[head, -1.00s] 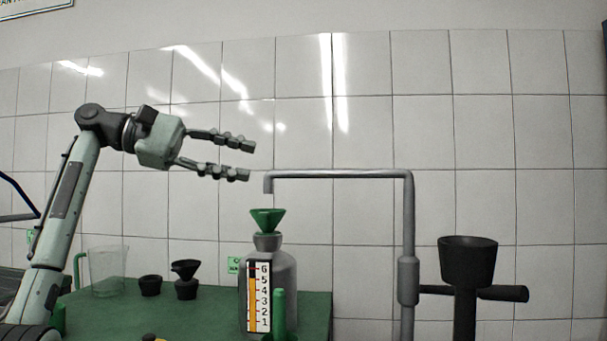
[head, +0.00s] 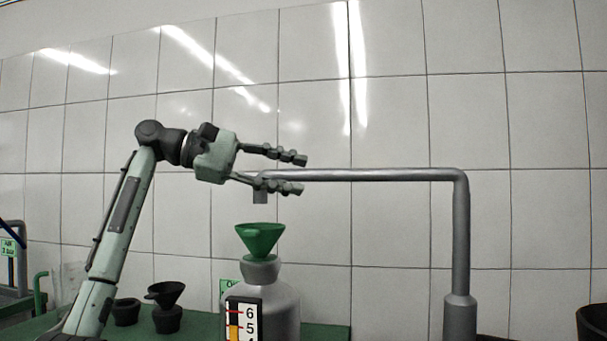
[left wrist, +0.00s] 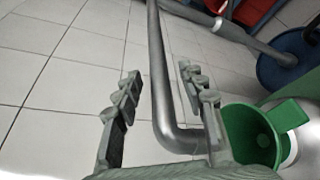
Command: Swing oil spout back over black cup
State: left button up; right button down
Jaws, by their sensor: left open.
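The grey oil spout (head: 380,175) is a bent pipe on an upright post. Its arm runs left and its down-turned tip hangs above the green funnel (head: 260,238) in the oil bottle (head: 262,304). The black cup (head: 592,322) shows only partly at the lower right edge. My left gripper (head: 303,174) is open at the spout's tip end, its lower finger in front of the pipe. In the left wrist view, the spout (left wrist: 158,60) passes between the fingers of my open gripper (left wrist: 160,72); contact is unclear. My right gripper is out of view.
The green funnel (left wrist: 252,135) is close beside one finger in the left wrist view. Small black containers (head: 167,310) stand on the green table (head: 212,327) at lower left. The tiled wall is behind, and the space above the spout is clear.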

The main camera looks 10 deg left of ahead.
pick_arm(q)
jog(key=shift+x, duration=1.3)
jog(key=shift+a+f, duration=0.1)
grip_shut()
